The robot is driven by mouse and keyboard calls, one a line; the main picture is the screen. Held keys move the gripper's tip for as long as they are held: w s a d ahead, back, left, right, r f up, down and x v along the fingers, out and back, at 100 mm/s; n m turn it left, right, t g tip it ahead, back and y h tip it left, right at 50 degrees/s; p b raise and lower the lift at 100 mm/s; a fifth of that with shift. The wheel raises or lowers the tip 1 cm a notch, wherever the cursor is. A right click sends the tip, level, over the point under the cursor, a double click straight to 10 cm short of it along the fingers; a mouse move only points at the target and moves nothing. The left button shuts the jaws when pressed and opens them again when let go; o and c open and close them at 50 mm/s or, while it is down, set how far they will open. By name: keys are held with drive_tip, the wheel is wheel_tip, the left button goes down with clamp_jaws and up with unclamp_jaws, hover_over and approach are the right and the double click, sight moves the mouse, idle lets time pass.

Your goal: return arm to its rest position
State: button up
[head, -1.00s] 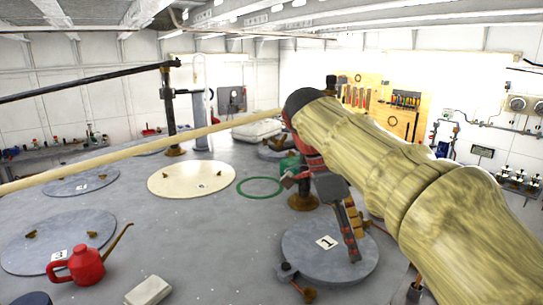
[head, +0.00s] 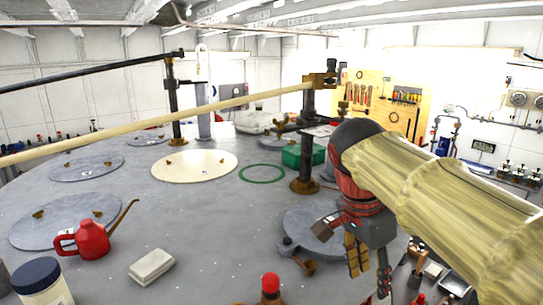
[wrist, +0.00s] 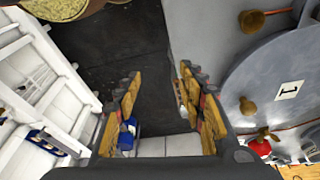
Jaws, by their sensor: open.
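My arm comes in from the right in the head view, wrapped in a pale yellow cover. My gripper (head: 370,268) hangs at its end, low and right of centre, with its fingers pointing down. In the wrist view the two fingers of my gripper (wrist: 162,105) stand well apart with nothing between them. The gripper is open and empty. In the head view it hangs in front of the right side of a round grey hatch cover (head: 303,232) and hides part of it. The same hatch cover shows at the right of the wrist view (wrist: 250,82), with a label.
A red oil can (head: 92,240), a pale block (head: 152,267) and a jar with a dark lid (head: 42,283) stand on the deck at left front. A green ring (head: 262,180) lies mid-deck. A black post (head: 306,140) stands near my arm. A rail crosses the left.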

drive_tip(key=s+f+n+t+y+b, duration=0.1)
drive_tip(key=s+f+n+b, duration=0.4)
drive_tip(key=f, duration=0.7)
drive_tip(key=s+f+n+t+y+b, duration=0.1)
drive_tip(key=s+f+n+t+b, duration=0.2)
drive_tip(key=f, duration=1)
drive_tip(key=s+n+b, duration=0.2)
drive_tip(key=s+n, duration=0.3)
drive_tip(key=shift+d+f+n+t+y, duration=0.2)
drive_tip(key=shift+d+n+t+y, duration=0.1)
drive_tip(key=shift+t, duration=0.1)
